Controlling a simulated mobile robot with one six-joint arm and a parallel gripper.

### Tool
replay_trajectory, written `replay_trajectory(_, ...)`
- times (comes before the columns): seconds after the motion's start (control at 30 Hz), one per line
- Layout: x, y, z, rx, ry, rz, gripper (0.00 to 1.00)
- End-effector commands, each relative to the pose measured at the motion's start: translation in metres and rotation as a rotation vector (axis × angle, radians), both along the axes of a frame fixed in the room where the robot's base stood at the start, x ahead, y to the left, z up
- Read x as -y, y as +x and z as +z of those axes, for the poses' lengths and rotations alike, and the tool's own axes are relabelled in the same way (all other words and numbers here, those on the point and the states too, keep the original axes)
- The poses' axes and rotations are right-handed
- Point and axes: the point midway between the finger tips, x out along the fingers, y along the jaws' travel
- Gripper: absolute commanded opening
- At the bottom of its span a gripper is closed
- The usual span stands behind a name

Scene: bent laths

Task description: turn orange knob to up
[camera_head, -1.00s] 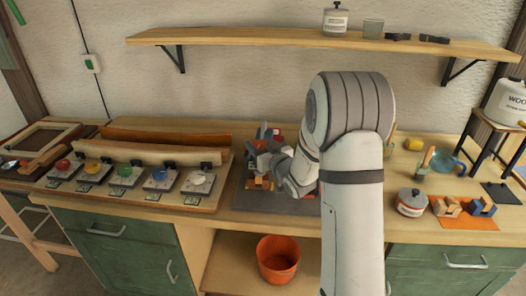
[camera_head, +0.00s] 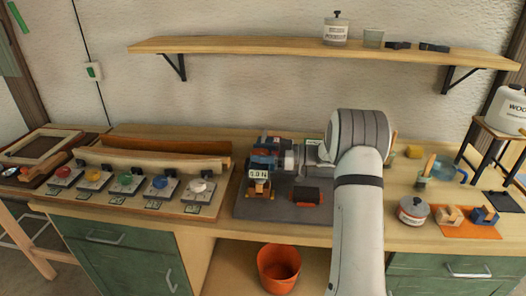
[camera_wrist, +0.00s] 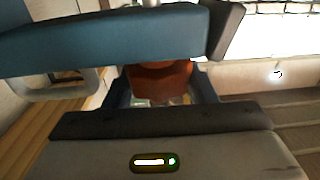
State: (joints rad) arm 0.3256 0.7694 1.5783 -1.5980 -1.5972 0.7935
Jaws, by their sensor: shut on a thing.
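The orange knob (camera_wrist: 160,76) shows in the wrist view as a dark orange, rounded body between my gripper's fingers (camera_wrist: 161,88). My gripper is shut on it. A broad blue part (camera_wrist: 105,38) crosses the wrist view above and hides the knob's top, so I cannot tell which way the knob points. In the head view, my arm reaches from the right to a red, blue and grey device (camera_head: 262,160) on a dark grey mat (camera_head: 270,212). My gripper and the device overlap there, and I cannot pick out the knob.
A dark cylinder with a red end (camera_head: 307,196) lies on the mat. A panel of coloured knobs (camera_head: 124,182) stands to the left. A grey pot (camera_head: 412,211) and an orange mat (camera_head: 462,222) with blocks lie to the right. An orange bucket (camera_head: 279,268) stands below.

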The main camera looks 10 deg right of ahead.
Motion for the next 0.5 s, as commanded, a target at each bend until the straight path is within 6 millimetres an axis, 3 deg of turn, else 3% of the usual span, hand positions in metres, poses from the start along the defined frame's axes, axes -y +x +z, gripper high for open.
replay_trajectory(0.5,-0.0008,-0.0006,-0.0017,-0.002,0.001,0.404,0.28)
